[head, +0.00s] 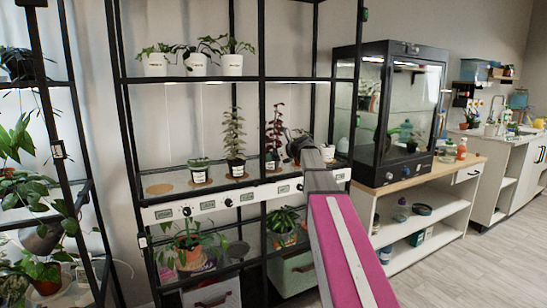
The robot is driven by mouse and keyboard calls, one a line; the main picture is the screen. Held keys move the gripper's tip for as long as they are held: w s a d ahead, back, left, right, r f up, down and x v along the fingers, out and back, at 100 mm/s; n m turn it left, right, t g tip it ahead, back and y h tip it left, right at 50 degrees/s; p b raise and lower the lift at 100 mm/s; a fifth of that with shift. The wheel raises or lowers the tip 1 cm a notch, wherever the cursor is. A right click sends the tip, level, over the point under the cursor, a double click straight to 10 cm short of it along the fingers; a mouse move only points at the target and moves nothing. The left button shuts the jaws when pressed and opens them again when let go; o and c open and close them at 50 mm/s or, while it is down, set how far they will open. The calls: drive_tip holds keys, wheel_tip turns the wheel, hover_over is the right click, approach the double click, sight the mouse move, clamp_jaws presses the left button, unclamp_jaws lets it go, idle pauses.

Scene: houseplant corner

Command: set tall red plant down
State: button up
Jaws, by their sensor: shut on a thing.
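The fingertips are small and partly hidden, so the exact grip point is unclear. The pot's base is at or just above the shelf surface (220,186); I cannot tell whether it touches.
A tall green plant (234,135) and a small green plant (199,168) stand to the left on the same shelf. A bare round cork mat (159,188) lies farther left. Black posts frame the shelf. A glass cabinet (399,105) stands close on the right.

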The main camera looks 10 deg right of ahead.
drive_tip(key=o, duration=0.8)
drive_tip(key=shift+f, duration=0.1)
drive_tip(key=shift+c, duration=0.2)
drive_tip(key=v, duration=1.2)
drive_tip(key=shift+r, duration=0.25)
